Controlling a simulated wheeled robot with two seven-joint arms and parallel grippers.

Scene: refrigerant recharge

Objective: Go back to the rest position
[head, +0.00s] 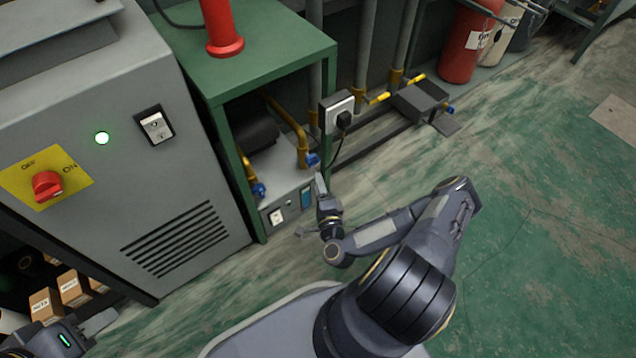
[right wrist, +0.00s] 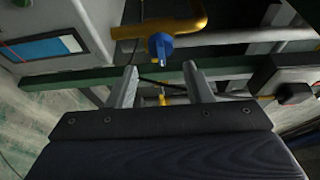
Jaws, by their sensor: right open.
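My right gripper (head: 309,208) is open and empty in front of the low green-framed bench. In the right wrist view its two fingers (right wrist: 161,88) stand apart with nothing between them. A blue valve handle (right wrist: 160,44) on a yellow pipe shows beyond the fingertips, apart from them. The same handle shows in the head view (head: 312,160), just above the gripper. My left gripper (head: 98,321) shows only partly at the lower left, near small cardboard boxes (head: 72,288). Its fingers are too unclear to tell open from shut.
A grey cabinet (head: 190,180) with a red rotary switch (head: 47,184) and a lit green lamp (head: 102,138) stands left. The green bench (head: 270,50) carries a red cylinder (head: 222,25). A plug sits in a socket (head: 340,112). Green floor (head: 540,240) at right is clear.

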